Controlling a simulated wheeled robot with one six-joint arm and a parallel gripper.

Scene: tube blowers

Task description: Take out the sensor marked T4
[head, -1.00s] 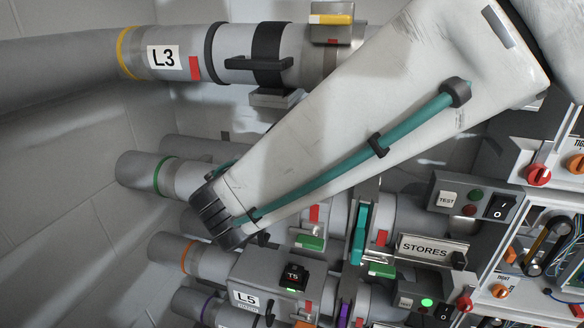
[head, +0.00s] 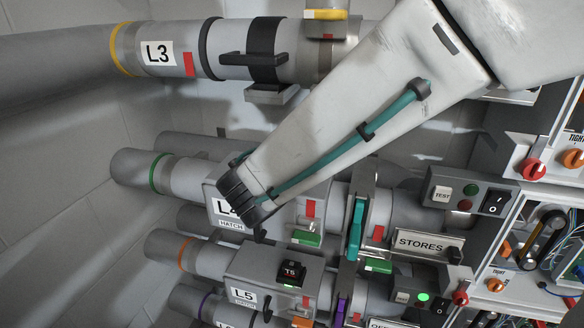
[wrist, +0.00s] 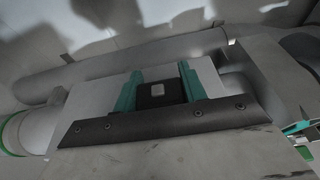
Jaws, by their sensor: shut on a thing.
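In the head view, my arm hides the fingers and the block. The L4 housing (head: 212,192) shows partly there, with an "L4" label half covered and a "HATCH" plate below it.
Below is the L5 housing (head: 238,268) with a black sensor marked T5 (head: 291,272). The large L3 tube (head: 225,58) runs above. A teal lever (head: 357,230) and a STORES plate (head: 428,243) lie to the right, beside switch panels.

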